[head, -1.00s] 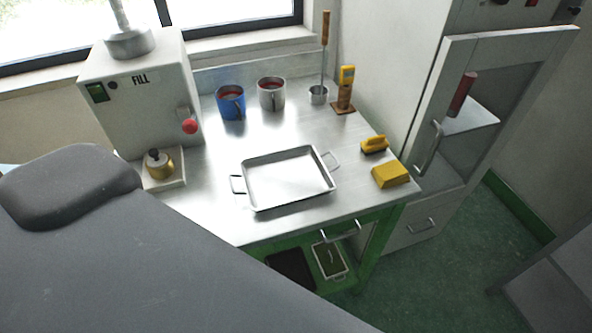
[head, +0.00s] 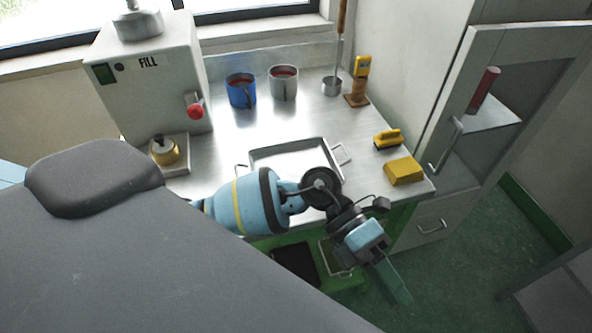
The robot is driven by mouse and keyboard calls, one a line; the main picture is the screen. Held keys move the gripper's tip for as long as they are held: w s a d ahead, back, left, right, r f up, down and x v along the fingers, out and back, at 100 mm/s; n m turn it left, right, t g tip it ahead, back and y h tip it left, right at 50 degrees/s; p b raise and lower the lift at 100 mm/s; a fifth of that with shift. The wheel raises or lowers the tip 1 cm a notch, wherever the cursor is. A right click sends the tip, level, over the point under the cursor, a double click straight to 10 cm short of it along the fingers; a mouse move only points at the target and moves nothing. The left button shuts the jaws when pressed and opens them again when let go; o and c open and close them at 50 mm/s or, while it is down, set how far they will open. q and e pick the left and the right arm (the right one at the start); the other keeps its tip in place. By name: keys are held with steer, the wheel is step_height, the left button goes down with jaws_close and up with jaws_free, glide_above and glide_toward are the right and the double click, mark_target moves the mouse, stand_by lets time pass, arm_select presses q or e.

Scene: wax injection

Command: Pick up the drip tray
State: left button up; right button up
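The drip tray (head: 288,157) is a shallow, rectangular metal tray with a wire handle at each end. It lies flat on the steel bench top. Its right handle (head: 341,153) is clear in view; my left arm covers its near side. My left gripper (head: 393,281) hangs past the bench's front edge, to the right of and nearer than the tray, pointing down. It is apart from the tray and nothing shows in it. Its fingers overlap in this view, so their opening is unclear. My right gripper is out of view.
A blue mug (head: 241,91), a grey mug (head: 284,83) and a ladle (head: 332,86) stand behind the tray. A yellow block (head: 404,172) and a yellow-handled brush (head: 388,139) lie to its right. The wax machine (head: 150,85) stands left. A cabinet door (head: 500,100) stands open at right.

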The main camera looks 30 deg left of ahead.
arm_select(q)
steer(key=w+a+t+y, duration=0.2)
steer(key=w+a+y, duration=0.3)
steer(key=a, duration=0.3)
steer(key=w+a+r+m+t+y, duration=0.1)
steer(key=w+a+t+y, duration=0.1)
steer(key=w+a+y, duration=0.35)
steer(key=w+a+t+y, duration=0.25)
steer(key=a+y, duration=0.25)
steer(key=a, duration=0.4)
steer(key=shift+g, duration=0.45)
steer(key=shift+w+a+f+b, duration=0.1)
steer(key=shift+w+a+f, duration=0.1)
steer(key=shift+f, duration=1.1)
steer(key=shift+w+a+f+b, duration=0.1)
steer(key=shift+a+f+b, duration=0.1)
steer(key=shift+f, duration=1.05)
steer(key=shift+w+a+f+b, duration=0.1)
steer(key=shift+w+a+f, duration=0.1)
steer(key=shift+f, duration=1.1)
jaws_close()
